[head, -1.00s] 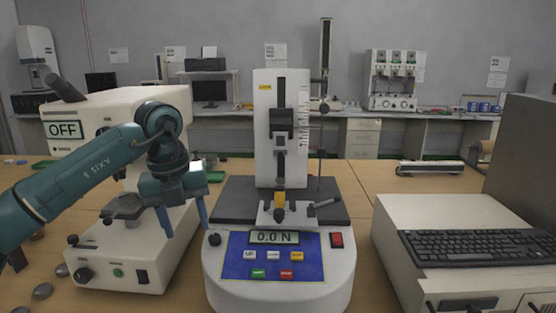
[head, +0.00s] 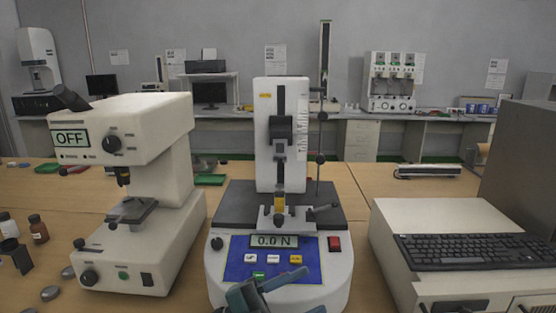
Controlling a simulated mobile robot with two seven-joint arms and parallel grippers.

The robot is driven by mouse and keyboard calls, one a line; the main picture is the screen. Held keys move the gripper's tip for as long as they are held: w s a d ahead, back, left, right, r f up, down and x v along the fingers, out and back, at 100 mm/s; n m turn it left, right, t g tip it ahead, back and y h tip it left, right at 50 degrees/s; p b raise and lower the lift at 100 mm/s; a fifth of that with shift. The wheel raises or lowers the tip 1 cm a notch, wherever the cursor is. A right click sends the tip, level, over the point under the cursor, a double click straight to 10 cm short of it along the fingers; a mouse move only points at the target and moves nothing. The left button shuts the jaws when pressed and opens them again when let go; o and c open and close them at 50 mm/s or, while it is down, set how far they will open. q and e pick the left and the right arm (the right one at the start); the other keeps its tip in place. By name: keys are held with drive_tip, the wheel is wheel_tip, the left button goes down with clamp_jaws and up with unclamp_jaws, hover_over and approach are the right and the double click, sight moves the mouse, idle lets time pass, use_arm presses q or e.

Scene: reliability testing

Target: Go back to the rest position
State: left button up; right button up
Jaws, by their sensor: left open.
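My left gripper (head: 284,303) shows at the bottom edge of the head view, in front of the tester's control panel. Its fingers are open and partly cut off by the frame edge, and I see nothing between them. My right gripper is not in view.
A white hardness machine (head: 145,140) with an OFF display stands at the left. At the right, a keyboard (head: 471,250) rests on a white cabinet (head: 440,215). A bench with equipment runs along the back wall.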

use_arm(q)
drive_tip(key=s+a+f+n+t+y+p, duration=0.1)
drive_tip(key=a+f+n+t+y, duration=1.1)
drive_tip(key=n, duration=0.7)
drive_tip(key=s+a+f+n+g+y, duration=0.2)
drive_tip(key=s+a+f+g+y, duration=0.1)
drive_tip(key=s+f, duration=0.3)
drive_tip(key=s+a+f+n+g+y, duration=0.2)
drive_tip(key=s+f+g+y, duration=0.1)
drive_tip(key=s+f, duration=0.3)
wheel_tip(320, 180, down, 2)
drive_tip(key=shift+s+a+f+p, duration=0.15)
drive_tip(key=shift+s+a+p, duration=0.15)
drive_tip(key=shift+a+p, duration=0.15)
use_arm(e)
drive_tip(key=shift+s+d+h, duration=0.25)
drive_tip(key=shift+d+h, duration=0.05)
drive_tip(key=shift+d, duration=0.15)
use_arm(q)
drive_tip(key=shift+d, duration=0.1)
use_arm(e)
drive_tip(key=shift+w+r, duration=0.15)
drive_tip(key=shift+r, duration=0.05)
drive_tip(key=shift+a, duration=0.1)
